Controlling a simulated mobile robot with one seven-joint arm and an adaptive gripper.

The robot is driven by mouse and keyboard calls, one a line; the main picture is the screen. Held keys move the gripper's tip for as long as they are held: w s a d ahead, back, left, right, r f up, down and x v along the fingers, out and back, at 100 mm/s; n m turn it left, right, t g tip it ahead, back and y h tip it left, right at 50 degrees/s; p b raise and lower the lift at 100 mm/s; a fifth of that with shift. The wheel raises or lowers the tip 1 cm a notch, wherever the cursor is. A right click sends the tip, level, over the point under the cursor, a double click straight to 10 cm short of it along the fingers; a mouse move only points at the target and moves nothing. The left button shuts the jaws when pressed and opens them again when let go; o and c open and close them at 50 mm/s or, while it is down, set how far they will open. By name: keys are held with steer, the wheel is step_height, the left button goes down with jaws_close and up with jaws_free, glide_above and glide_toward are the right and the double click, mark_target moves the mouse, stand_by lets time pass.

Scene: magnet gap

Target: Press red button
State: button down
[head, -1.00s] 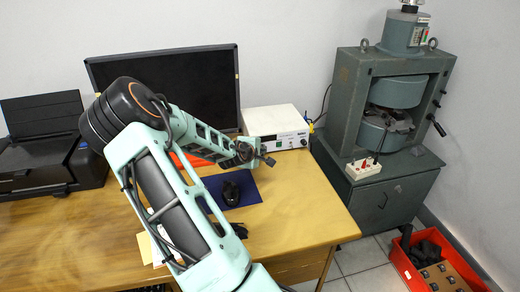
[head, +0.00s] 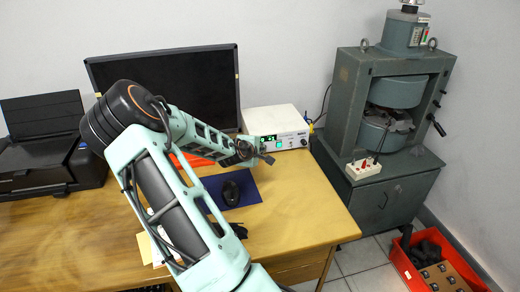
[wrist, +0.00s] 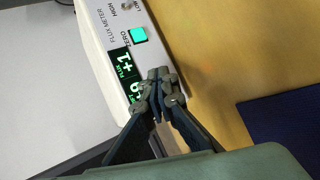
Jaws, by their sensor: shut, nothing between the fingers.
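My gripper (head: 268,158) is shut and empty at the front of a white flux meter (head: 272,120) on the desk. In the wrist view the closed fingertips (wrist: 161,75) are over or against the meter's front panel (wrist: 103,22). The meter's display (wrist: 124,65) is lit green and partly covered by the fingers. A lit green square button (wrist: 138,35) marked ZERO is beside the display. I see no red button on the panel; the part behind my fingers is hidden. A small white box with red parts (head: 363,168) sits on the magnet's base.
A dark monitor (head: 165,85) stands behind my arm. A black mouse (head: 231,191) lies on a blue mat (head: 246,189). The tall grey magnet (head: 392,110) stands right of the desk. The desk's right front (head: 310,215) is clear.

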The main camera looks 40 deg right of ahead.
steer(key=shift+s+a, duration=0.2)
steer(key=shift+s, duration=0.05)
steer(key=shift+s+a+p, duration=0.1)
steer(key=shift+s+a, duration=0.4)
steer(key=shift+s, duration=0.4)
steer(key=shift+s+a+p, duration=0.15)
steer(key=shift+s+a, duration=0.3)
steer(key=shift+s, duration=0.45)
steer(key=shift+s+a+p, duration=0.1)
steer(key=shift+s+a, duration=0.4)
steer(key=shift+s, duration=0.4)
steer(key=shift+w+r, duration=0.1)
